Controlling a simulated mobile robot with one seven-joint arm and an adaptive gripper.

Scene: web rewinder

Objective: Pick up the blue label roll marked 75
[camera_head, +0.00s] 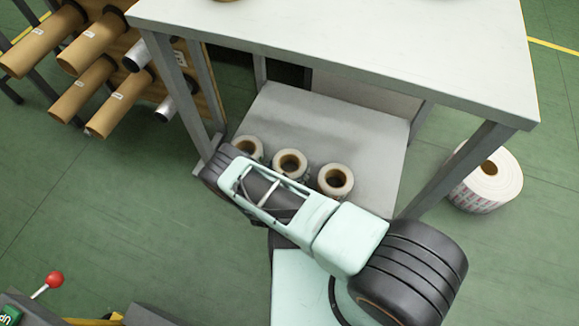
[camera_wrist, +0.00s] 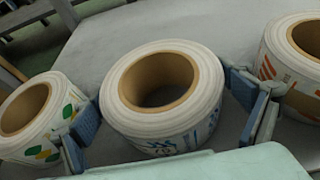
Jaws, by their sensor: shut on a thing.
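A white label roll with blue print (camera_wrist: 168,124) and a brown core stands between my fingers in the wrist view, on the grey lower shelf. Its number cannot be read. My gripper (camera_wrist: 170,110) is shut on this roll, with one finger at its left side and one at its right. In the head view, it appears to be the middle roll (camera_head: 290,153) of three; my arm hides the gripper and the rolls' near sides.
A roll with green and yellow print (camera_wrist: 48,112) stands close at left, one with orange print (camera_wrist: 285,65) at right. The grey tabletop (camera_head: 370,40) overhangs the shelf (camera_head: 330,125). A large roll (camera_head: 487,180) stands on the floor at right. Brown tubes (camera_head: 85,85) stick out at left.

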